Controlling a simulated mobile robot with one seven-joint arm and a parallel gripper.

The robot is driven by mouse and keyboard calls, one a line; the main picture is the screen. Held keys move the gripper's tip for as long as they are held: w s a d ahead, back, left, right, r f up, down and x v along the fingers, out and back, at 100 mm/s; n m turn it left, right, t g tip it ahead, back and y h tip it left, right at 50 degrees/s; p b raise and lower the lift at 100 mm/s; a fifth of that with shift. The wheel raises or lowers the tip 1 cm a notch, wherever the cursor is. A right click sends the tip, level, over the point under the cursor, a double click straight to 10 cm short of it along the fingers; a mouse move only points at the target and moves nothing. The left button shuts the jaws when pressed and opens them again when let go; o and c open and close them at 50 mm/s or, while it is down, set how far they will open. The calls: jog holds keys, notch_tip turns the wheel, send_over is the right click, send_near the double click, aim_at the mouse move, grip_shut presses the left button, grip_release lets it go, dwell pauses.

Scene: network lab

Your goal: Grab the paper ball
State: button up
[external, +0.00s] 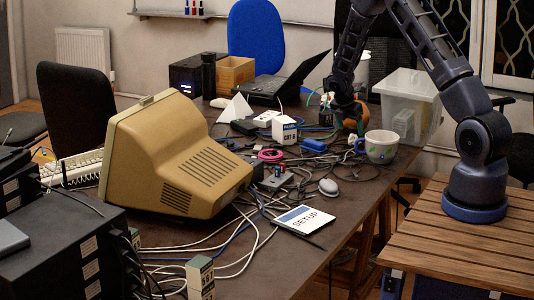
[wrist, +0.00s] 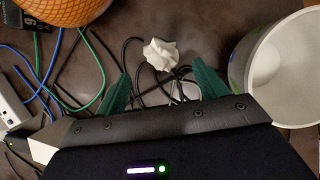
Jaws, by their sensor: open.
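The paper ball (wrist: 160,54) is a small white crumpled lump on the dark table in the wrist view. It lies over or against black cables. My gripper (wrist: 162,86) is open, with its two green fingers spread apart. The ball sits just beyond the fingertips, roughly centred between them, and nothing is held. In the external view my gripper (external: 352,124) hangs low over the table, beside the mug.
A white mug (wrist: 245,75) stands close to the right finger; it also shows in the external view (external: 381,147). An orange round object (wrist: 70,12) is at the upper left. Blue, green and black cables surround the ball. A clear bin (external: 408,105) stands behind the mug.

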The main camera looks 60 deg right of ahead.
aim_at(353, 135)
jog(key=shift+x, duration=3.05)
jog(key=shift+s+d, duration=0.1)
jog(key=shift+s, duration=0.1)
jog(key=c, duration=1.1)
